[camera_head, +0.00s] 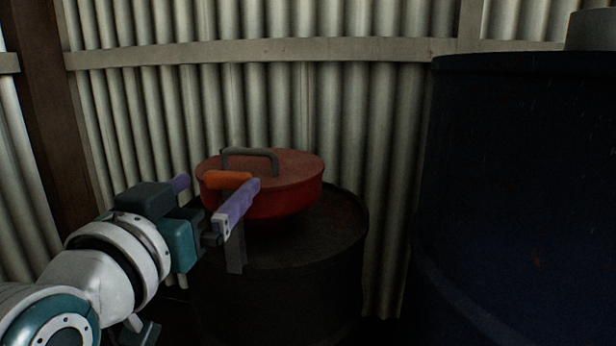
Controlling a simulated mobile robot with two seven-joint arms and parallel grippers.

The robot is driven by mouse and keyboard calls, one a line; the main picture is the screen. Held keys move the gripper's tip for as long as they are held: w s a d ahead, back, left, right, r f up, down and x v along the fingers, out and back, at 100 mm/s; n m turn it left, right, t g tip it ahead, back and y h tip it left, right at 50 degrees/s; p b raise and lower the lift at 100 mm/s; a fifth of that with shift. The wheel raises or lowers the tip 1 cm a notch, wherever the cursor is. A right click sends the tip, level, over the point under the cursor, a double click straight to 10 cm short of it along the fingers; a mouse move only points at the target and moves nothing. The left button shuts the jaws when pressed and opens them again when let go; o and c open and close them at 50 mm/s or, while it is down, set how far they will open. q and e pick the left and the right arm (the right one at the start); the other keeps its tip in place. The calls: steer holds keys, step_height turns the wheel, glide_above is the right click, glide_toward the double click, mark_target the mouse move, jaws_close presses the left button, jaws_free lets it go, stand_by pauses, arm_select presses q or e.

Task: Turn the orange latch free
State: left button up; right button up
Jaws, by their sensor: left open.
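The orange latch (228,179) is a short bar lying across the front left edge of a red round lidded container (290,203). A dark arched handle (251,154) stands on the container's lid. My left gripper (219,184) is open at the latch, with one purple finger to the left of it and the other in front of its right end. The near finger hides part of the container's side. I cannot tell whether the fingers touch the latch. My right gripper is not in view.
The container sits on top of a dark drum (320,240). A large dark blue barrel (520,190) fills the right side. A corrugated metal wall (350,110) with a horizontal rail stands close behind. A brown post (48,110) stands at the left.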

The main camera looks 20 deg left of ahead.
arm_select(q)
steer(key=shift+p+v, duration=0.75)
steer(key=shift+v, duration=1.8)
